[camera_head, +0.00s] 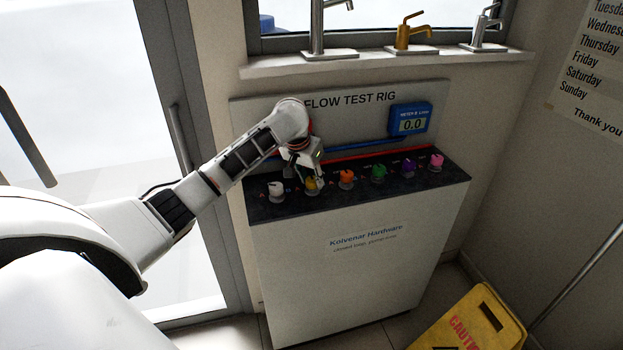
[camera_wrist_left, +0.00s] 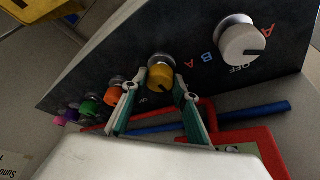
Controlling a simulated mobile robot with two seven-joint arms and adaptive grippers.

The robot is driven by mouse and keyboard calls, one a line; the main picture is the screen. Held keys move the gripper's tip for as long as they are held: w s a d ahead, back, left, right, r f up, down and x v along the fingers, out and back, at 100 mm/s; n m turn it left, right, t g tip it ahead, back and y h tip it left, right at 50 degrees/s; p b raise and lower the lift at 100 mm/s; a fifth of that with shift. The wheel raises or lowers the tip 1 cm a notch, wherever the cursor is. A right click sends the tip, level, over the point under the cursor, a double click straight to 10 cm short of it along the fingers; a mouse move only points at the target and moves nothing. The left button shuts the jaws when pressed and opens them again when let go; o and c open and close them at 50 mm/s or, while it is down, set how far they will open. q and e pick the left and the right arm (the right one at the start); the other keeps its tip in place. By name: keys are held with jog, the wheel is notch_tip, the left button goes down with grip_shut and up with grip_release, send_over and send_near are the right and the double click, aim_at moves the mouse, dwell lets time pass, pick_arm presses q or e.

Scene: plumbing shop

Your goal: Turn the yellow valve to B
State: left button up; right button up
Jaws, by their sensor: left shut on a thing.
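The yellow valve (camera_head: 312,184) is a small knob on the dark top panel of the flow test rig, second from the left in the head view. It also shows in the left wrist view (camera_wrist_left: 160,74), with a dark pointer mark on its face. My left gripper (camera_head: 313,176) reaches down over it, and in the wrist view its two fingers (camera_wrist_left: 160,84) stand on either side of the knob, shut on it. The letters B and A show on the panel between the yellow and white knobs in the wrist view. The yellow knob's own labels are partly hidden. My right gripper is not in view.
A white valve (camera_head: 276,189) is left of the yellow one, an orange valve (camera_head: 346,178) right of it. Green, purple and pink valves continue the row. Red and blue pipes run behind. A blue meter (camera_head: 410,119) reads 0.0. A yellow caution sign (camera_head: 470,322) stands at lower right.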

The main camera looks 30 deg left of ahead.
pick_arm(q)
jog(key=shift+a, duration=0.1)
jog(key=m+h, duration=0.1)
jog(key=m, duration=0.1)
jog(key=shift+a+m, duration=0.1)
jog(key=shift+m, duration=0.3)
jog(key=m+h, duration=0.1)
jog(key=m, duration=0.1)
jog(key=m+h, duration=0.1)
jog(key=m, duration=0.2)
jog(key=shift+w+r+g, duration=0.1)
jog(key=shift+g, duration=0.3)
jog(key=shift+m+g+h, duration=0.3)
jog(key=shift+m, duration=0.9)
jog(key=shift+w+a+m, duration=0.1)
jog(key=shift+m, duration=0.5)
jog(key=o, duration=1.1)
jog(key=shift+c, duration=0.2)
jog(key=shift+o, duration=0.2)
